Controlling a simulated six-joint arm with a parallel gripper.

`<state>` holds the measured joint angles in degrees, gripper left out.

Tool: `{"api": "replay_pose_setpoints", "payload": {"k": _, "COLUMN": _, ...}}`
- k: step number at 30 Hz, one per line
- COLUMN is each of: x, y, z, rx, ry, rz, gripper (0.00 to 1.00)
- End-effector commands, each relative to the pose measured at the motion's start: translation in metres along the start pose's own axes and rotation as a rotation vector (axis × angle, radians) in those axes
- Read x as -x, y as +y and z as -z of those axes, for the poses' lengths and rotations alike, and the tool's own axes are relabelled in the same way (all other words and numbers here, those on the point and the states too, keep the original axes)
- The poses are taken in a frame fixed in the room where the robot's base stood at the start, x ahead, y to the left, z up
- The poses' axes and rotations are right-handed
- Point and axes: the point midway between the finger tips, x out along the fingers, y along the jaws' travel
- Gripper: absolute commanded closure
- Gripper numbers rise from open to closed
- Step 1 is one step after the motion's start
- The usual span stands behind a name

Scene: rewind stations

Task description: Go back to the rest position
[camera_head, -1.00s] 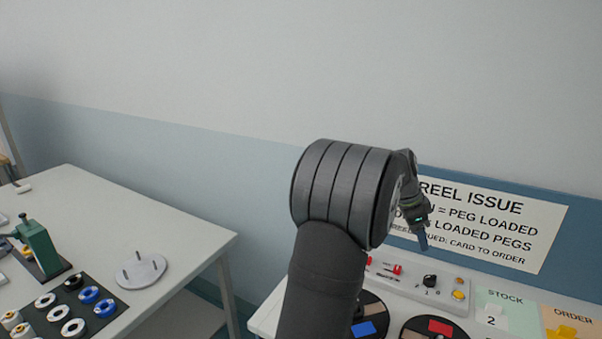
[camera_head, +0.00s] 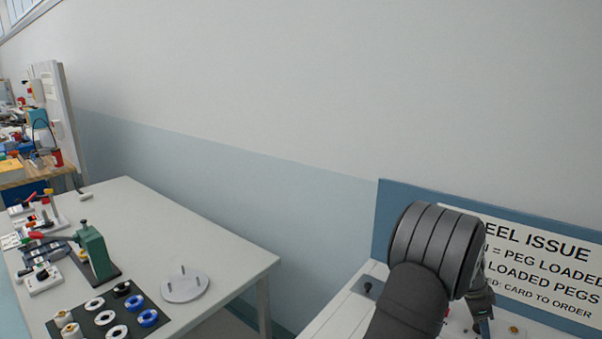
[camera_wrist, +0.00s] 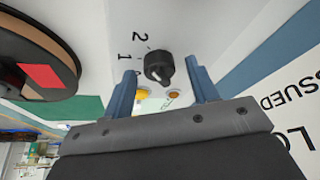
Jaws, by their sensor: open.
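My gripper (camera_wrist: 161,72) is open, with its two blue fingers apart and nothing held between them. In the wrist view, a black selector knob (camera_wrist: 158,67) on a white panel shows in the gap between the fingertips. I cannot tell whether the fingers touch it. In the head view, my gripper end (camera_head: 483,312) is small at the lower right, partly behind my own arm, in front of the reel sign (camera_head: 530,262).
A reel with a red label (camera_wrist: 40,76) lies near the left finger side. The white left table (camera_head: 215,250) carries a green press (camera_head: 95,250), a dark mat of rings (camera_head: 75,325) and a pegged disc (camera_head: 185,287). The wall above is clear.

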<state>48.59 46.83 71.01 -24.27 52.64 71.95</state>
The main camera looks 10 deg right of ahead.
Motion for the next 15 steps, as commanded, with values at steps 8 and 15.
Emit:
{"api": "replay_pose_setpoints", "payload": {"k": 8, "x": -0.001, "y": 0.0, "z": 0.0, "rx": 0.001, "ry": 0.001, "rz": 0.001, "gripper": 0.46}}
{"api": "replay_pose_setpoints", "payload": {"k": 15, "x": 0.013, "y": -0.001, "z": 0.001, "rx": 0.001, "ry": 0.002, "rz": 0.003, "gripper": 0.46}}
